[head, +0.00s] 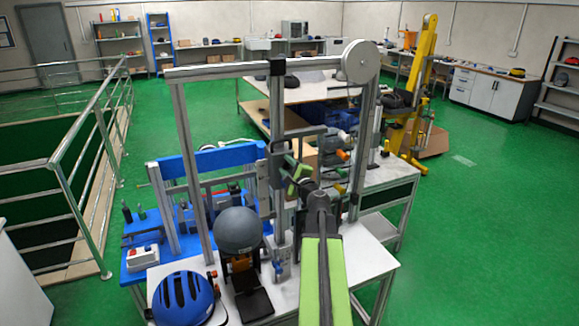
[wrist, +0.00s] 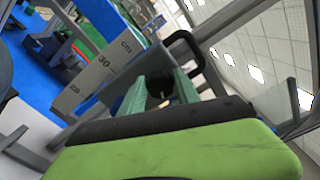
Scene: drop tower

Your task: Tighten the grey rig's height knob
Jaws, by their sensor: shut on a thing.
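The grey rig (head: 190,150) is a tall metal frame with a crossbar and a pale pulley wheel (head: 360,62) at its upper right. My gripper (head: 296,178) has green fingers and reaches to the middle upright of the rig. In the wrist view my gripper (wrist: 166,88) is shut on a dark, round knob (wrist: 158,87), mostly hidden between the fingers. A grey scale plate (wrist: 100,72) marked in cm stands just beyond the fingers. A black curved handle (wrist: 188,43) is right of them. I cannot tell how tight the knob is.
A grey helmet (head: 238,230) sits on the rig at its lower part. A blue helmet (head: 183,298) lies at the front left of the white bench (head: 365,258). A blue rig (head: 215,158) stands behind at left. Railings (head: 85,165) run along the left; green floor is free at right.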

